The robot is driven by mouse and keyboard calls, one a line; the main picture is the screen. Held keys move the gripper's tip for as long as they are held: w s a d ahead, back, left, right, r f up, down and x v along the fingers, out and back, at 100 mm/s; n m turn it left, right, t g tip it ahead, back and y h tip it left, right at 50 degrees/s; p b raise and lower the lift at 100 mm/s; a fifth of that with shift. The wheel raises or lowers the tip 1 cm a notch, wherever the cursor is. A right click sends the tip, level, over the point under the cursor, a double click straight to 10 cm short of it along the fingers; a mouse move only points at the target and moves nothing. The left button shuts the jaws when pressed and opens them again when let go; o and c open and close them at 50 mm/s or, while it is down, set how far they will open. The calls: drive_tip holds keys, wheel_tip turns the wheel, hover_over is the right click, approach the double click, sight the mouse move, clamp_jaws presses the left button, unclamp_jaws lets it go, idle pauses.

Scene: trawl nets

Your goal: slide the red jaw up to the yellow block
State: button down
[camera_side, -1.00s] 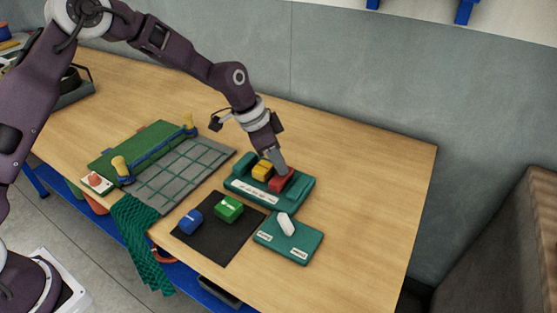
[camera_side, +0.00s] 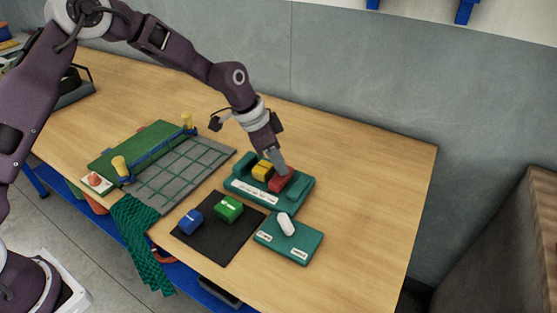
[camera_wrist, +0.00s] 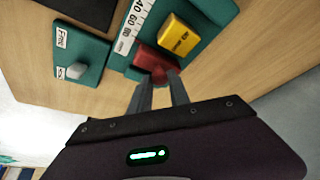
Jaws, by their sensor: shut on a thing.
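The red jaw (camera_side: 280,181) sits in the green gauge fixture (camera_side: 240,187), to the right of the yellow block (camera_side: 262,170). In the wrist view the red jaw (camera_wrist: 156,61) lies just below the yellow block (camera_wrist: 178,36), close to it; I cannot tell whether they touch. My gripper (camera_side: 281,170) comes down on the red jaw from above. In the wrist view my gripper's fingers (camera_wrist: 158,80) are shut on the upper part of the red jaw and partly hide it.
A black mat (camera_side: 220,245) holds a blue block (camera_side: 190,221) and a green block (camera_side: 229,207). A green plate with a white lever (camera_side: 286,224) is in front of the fixture. A net frame (camera_side: 180,175) lies left. The table's right side is clear.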

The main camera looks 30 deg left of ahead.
idle(0.4)
drive_tip(key=shift+a, duration=2.15)
drive_tip(key=c, duration=1.2)
unclamp_jaws()
drive_tip(key=shift+c, duration=0.2)
drive_tip(key=shift+r, duration=0.1)
drive_tip(key=v, duration=0.7)
